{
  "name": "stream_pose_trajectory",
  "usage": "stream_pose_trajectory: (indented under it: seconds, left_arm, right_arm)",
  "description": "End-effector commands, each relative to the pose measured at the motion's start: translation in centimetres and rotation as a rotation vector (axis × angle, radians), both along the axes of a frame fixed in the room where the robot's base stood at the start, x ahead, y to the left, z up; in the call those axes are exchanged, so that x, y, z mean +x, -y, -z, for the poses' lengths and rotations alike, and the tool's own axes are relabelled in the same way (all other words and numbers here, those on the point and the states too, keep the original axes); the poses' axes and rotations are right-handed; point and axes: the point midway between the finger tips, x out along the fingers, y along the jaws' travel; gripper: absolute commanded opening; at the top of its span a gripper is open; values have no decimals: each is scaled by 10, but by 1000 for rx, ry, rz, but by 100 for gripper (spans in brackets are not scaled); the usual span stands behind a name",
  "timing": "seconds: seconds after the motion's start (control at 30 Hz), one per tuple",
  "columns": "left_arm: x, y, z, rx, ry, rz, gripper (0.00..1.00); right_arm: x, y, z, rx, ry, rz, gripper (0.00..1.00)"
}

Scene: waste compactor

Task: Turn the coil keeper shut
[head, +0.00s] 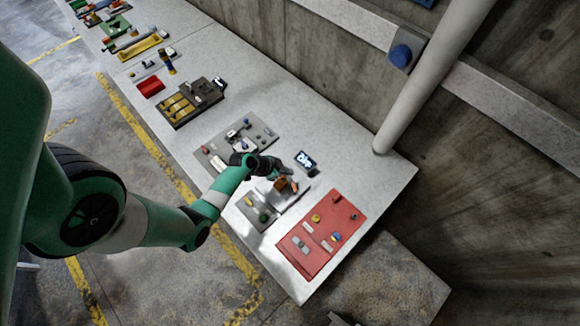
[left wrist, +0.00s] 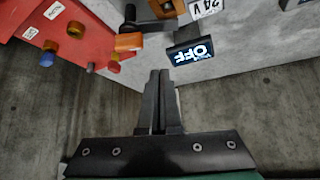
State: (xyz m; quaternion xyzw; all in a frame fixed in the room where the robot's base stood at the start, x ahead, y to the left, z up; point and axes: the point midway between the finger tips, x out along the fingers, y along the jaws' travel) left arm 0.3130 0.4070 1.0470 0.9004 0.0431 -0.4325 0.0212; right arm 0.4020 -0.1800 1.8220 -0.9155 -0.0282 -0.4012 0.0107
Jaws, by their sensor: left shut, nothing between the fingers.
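My left gripper (head: 287,170) reaches over the grey panel (head: 264,219) at the near end of the bench. In the left wrist view its two black fingers (left wrist: 159,73) are together with nothing between them. An orange block (head: 281,184) stands on this panel by the gripper. In the left wrist view the orange piece (left wrist: 129,42) sits beside a dark upright post, left of the fingertips and apart from them. I cannot tell for sure which part is the coil keeper or how it is turned. My right gripper is not in view.
A small dark display (head: 306,161) stands close by; it reads OFF in the left wrist view (left wrist: 191,53). A red panel (head: 322,232) with coloured knobs lies to the right. A grey pipe (head: 430,80) rises at the bench's back edge. Other stations line the bench.

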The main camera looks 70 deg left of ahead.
Motion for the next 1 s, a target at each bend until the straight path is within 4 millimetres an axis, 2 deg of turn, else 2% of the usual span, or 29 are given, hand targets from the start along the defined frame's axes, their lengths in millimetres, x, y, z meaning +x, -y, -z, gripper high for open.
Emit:
stream_pose_trajectory:
  seconds: [0.27,0.4,0.53,0.6,0.67,0.8,1.0]
  left_arm:
    - [25,-2,42,2,0,5,0]
    - [43,-4,65,2,1,5,0]
    - [61,-5,85,0,-1,5,0]
    - [45,-4,71,-2,-4,-4,0]
    - [35,-3,71,-3,-2,-3,0]
    - [21,-2,73,-1,-1,-2,0]
    - [19,-2,74,1,0,1,0]
  right_arm:
    - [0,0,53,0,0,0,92]
    - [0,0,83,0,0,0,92]
    - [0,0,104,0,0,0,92]
    - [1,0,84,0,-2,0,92]
    - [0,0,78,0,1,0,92]
    - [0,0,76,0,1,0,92]
    - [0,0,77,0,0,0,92]
